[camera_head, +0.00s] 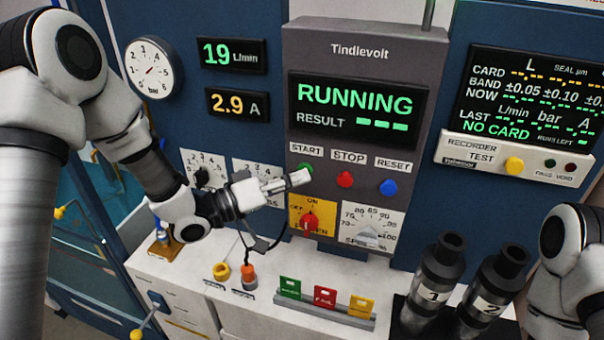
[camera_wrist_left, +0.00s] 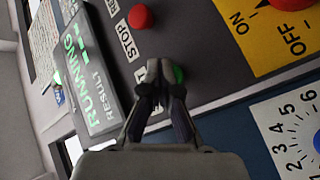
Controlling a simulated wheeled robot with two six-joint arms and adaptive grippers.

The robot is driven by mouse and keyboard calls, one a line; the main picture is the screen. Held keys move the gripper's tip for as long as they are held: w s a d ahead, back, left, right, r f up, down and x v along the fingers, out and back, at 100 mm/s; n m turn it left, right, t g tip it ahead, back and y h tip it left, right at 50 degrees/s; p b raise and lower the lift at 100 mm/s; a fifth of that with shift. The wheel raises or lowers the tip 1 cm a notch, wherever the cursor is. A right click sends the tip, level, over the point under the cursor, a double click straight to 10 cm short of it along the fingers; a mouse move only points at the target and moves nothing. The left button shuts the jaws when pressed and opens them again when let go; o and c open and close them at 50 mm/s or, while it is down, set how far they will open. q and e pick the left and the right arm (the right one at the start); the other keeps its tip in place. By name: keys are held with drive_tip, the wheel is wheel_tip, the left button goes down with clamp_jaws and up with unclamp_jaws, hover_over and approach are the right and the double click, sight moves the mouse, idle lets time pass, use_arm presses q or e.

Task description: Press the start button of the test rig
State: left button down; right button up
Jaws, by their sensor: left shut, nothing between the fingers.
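The test rig is a tall grey panel (camera_head: 400,57) labelled Tindlevolt. Its display (camera_head: 355,108) reads RUNNING, with green dashes after RESULT. The green start button (camera_head: 305,167) is mostly hidden behind the fingertips of my left gripper (camera_head: 300,178). In the left wrist view the shut, empty fingers (camera_wrist_left: 160,74) point at the panel, and a green edge of the start button (camera_wrist_left: 178,74) shows beside the tips. The tips are at the button; whether they touch it I cannot tell. My right gripper is out of view; only part of the right arm shows.
A red stop button (camera_head: 345,180) and a blue reset button (camera_head: 388,187) sit to the right. Below are a red rotary switch (camera_head: 310,222) on a yellow plate and a speed dial (camera_head: 362,229). Coloured cards (camera_head: 325,297) and two dark tubes (camera_head: 432,285) stand in front.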

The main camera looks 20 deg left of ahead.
use_arm(q)
drive_tip(key=shift+w+a+r, duration=0.1)
drive_tip(key=shift+r, duration=0.05)
drive_tip(key=s, duration=0.5)
drive_tip(key=shift+s+f, duration=0.25)
drive_tip(key=shift+s, duration=0.15)
idle(0.4)
